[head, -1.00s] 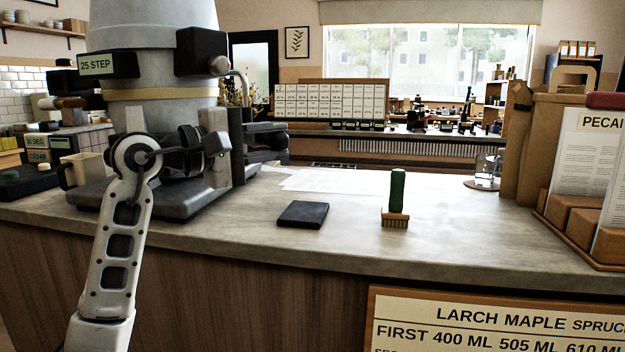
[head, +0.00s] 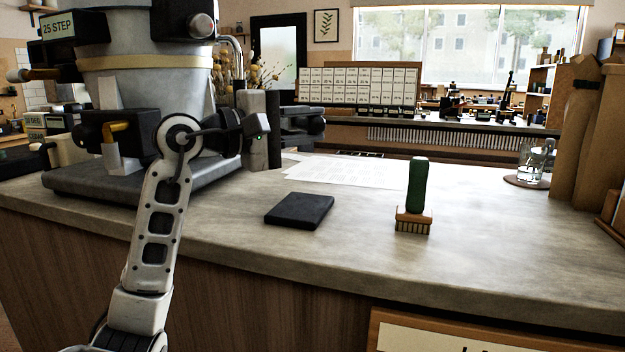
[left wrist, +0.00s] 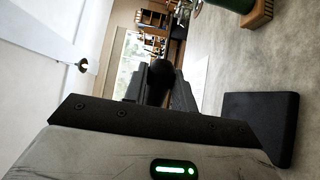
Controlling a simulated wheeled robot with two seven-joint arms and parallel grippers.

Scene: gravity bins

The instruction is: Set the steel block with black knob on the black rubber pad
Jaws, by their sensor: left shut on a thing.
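The black rubber pad (head: 299,210) lies flat on the counter, near its front edge. It also shows at the right of the left wrist view (left wrist: 262,122). My left gripper (head: 259,140) is above the counter, left of and higher than the pad in the head view. In the left wrist view its fingers (left wrist: 160,84) are shut on a dark rounded thing, which looks like the black knob (left wrist: 162,74). The steel block itself cannot be made out; the gripper hides it. My right gripper is not in view.
A green-handled brush (head: 415,195) stands on the counter right of the pad. White paper sheets (head: 345,172) lie behind the pad. A large grey machine (head: 145,75) stands at the left, close to my arm. A glass (head: 531,165) stands at the back right.

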